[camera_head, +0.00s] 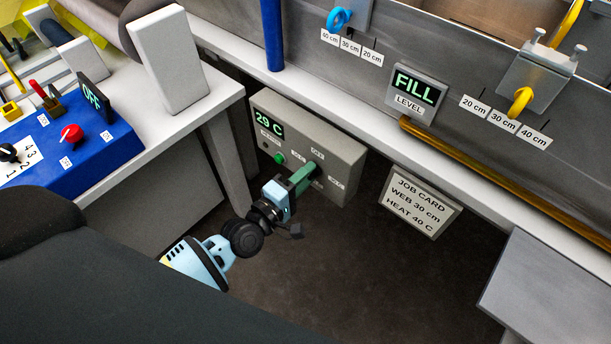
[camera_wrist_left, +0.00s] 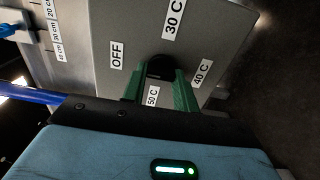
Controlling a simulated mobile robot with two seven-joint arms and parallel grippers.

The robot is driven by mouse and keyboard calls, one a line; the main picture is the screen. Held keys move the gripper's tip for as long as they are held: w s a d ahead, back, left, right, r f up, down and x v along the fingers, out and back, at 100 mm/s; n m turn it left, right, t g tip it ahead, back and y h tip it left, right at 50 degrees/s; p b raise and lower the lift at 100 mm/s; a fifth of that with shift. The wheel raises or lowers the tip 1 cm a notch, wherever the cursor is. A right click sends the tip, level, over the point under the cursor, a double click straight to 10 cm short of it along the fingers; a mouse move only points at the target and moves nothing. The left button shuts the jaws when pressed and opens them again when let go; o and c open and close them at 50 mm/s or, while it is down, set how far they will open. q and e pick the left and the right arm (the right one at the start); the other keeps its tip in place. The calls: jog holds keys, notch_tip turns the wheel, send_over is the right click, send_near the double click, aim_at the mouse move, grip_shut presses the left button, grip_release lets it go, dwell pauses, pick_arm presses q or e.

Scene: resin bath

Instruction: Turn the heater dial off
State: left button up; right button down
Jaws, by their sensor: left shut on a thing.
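The grey heater box (camera_head: 345,150) hangs under the bath edge in the head view, with a green "29 C" display (camera_head: 269,121) and a green button (camera_head: 279,158). In the left wrist view its black heater dial (camera_wrist_left: 160,66) sits among the labels OFF (camera_wrist_left: 117,55), 30 C (camera_wrist_left: 173,18), 40 C (camera_wrist_left: 202,73) and 50 C (camera_wrist_left: 153,96). My left gripper (camera_head: 303,176) is shut on the dial, its green fingers on either side of the knob. Where the dial points is hidden by the fingers. My right gripper is not in view.
A job card (camera_head: 421,200) reads "WEB 30 cm, HEAT 40 C". Above are a "FILL" level display (camera_head: 416,89), a blue hook (camera_head: 339,18) and a yellow one (camera_head: 521,101). A blue control box (camera_head: 95,148) stands on the left table. Floor below the heater is clear.

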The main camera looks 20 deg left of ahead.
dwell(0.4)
pick_arm(q)
jog(key=o, duration=1)
jog(key=shift+s, duration=0.1)
jog(key=v, duration=0.7)
jog(key=shift+s+a, duration=0.1)
jog(key=shift+s, duration=0.25)
